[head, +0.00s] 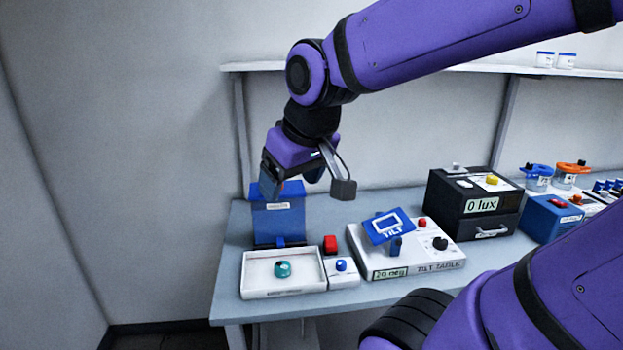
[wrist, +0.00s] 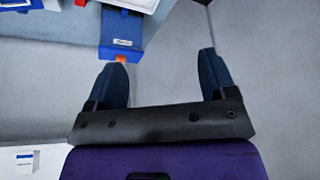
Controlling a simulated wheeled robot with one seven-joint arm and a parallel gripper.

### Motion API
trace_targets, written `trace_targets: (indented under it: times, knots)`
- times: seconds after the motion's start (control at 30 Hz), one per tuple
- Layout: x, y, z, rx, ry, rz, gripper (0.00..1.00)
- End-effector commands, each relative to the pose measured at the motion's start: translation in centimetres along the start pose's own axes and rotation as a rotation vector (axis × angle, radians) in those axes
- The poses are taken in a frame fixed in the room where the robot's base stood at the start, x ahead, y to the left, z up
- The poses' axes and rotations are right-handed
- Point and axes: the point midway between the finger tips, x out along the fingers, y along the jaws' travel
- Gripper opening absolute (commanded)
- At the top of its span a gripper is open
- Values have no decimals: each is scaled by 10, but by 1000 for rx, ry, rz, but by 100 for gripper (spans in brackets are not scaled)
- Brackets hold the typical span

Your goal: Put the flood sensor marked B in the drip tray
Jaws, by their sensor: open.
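A white shallow tray (head: 254,290), which looks like the drip tray, stands at the left front of the bench. A small round teal thing (head: 283,269), perhaps a flood sensor, lies inside it; I cannot read a mark on it. My gripper (head: 292,184) is open and empty, high above the back left of the bench, in front of the blue upright panel. In the wrist view its two dark fingers (wrist: 163,58) are spread with nothing between them. I cannot make out a letter B on anything.
The blue panel (head: 278,215) stands behind the tray. Further right are the tilt table (head: 440,262), a black lux box (head: 470,205) and a blue box (head: 548,218).

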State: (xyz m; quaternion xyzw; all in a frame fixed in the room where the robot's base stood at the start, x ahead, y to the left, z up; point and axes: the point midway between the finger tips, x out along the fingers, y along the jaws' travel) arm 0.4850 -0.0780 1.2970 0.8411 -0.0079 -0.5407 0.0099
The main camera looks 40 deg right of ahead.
Motion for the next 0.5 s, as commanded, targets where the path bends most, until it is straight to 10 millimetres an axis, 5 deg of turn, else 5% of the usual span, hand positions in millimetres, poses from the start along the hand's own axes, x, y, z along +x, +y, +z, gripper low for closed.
trace_targets:
  times: [0.2,0.5]
  knots:
    - [-34,-8,33,6,31,-20,77]
    - [-42,-9,43,11,33,-26,77]
